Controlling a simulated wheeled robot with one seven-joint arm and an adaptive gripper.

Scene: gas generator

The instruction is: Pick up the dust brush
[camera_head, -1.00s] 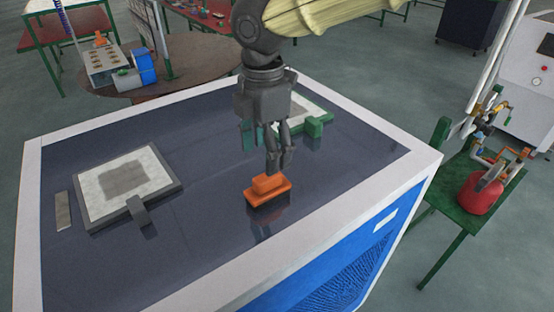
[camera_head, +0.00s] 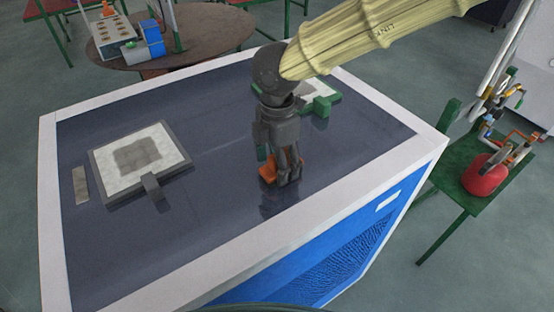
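An orange block-shaped object (camera_head: 266,172), which looks like the dust brush, sits on the dark top of the blue-sided, white-rimmed cabinet (camera_head: 215,290). It is near the middle of the cabinet top, toward the right. My gripper (camera_head: 287,180) points down right at it, and its dark fingers hide much of the brush. Orange shows to the left of the fingers and a little behind them. I cannot tell whether the fingers are closed on it or only around or in front of it. The brush appears still down at the surface.
A framed grey-white panel (camera_head: 140,160) with a dark handle lies left, beside a small metal strip (camera_head: 80,186). A green-edged panel (camera_head: 319,106) lies behind my gripper. A green stand (camera_head: 462,200) with a red tank (camera_head: 485,175) is right. The front cabinet top is clear.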

